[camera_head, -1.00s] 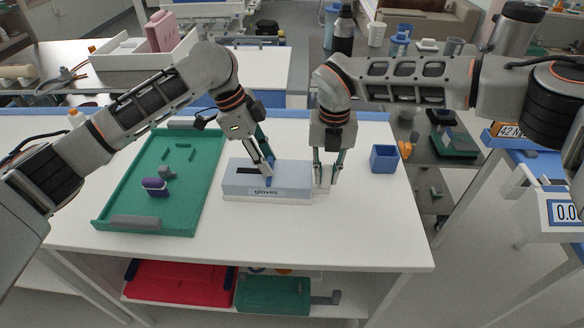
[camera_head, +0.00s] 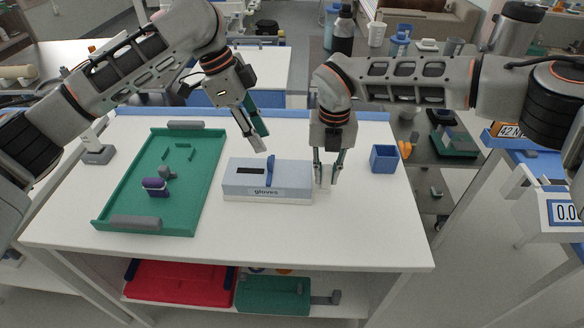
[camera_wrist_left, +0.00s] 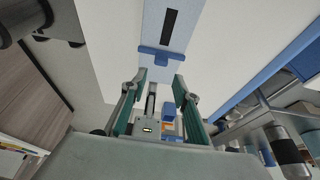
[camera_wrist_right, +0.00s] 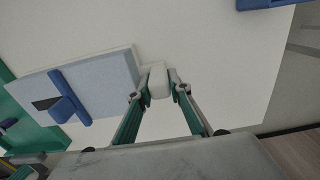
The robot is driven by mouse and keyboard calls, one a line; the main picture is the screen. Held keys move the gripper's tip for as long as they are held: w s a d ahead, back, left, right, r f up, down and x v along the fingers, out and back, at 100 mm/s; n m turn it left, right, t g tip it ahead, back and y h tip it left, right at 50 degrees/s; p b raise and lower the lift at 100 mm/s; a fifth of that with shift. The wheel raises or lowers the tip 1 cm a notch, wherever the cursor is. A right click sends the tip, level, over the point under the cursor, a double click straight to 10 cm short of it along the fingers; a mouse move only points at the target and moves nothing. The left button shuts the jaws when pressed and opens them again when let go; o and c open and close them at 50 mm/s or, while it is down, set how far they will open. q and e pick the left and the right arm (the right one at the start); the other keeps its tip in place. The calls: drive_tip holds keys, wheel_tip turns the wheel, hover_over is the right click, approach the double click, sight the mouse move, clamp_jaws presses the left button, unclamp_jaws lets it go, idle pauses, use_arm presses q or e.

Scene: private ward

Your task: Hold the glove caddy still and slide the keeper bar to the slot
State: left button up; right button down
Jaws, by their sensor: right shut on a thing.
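The pale blue glove caddy (camera_head: 292,182), labelled "gloves", stands on the white table. Its blue keeper bar (camera_head: 270,171) lies across the top, just right of the dark slot (camera_head: 250,171). The left wrist view shows the bar (camera_wrist_left: 161,57) beside the end of the slot (camera_wrist_left: 170,25). My left gripper (camera_head: 256,144) is raised behind and above the caddy, fingers apart and empty, clear of the bar. My right gripper (camera_head: 327,178) is shut on a white tab (camera_wrist_right: 158,82) at the caddy's right end.
A green tray (camera_head: 140,212) with a purple-and-grey item (camera_head: 156,187) is left of the caddy. A blue open box (camera_head: 384,158) stands right of my right gripper. The table in front of the caddy is clear.

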use_arm(q)
drive_tip(key=o, duration=1.1)
use_arm(e)
drive_tip(key=c, duration=1.8)
unclamp_jaws()
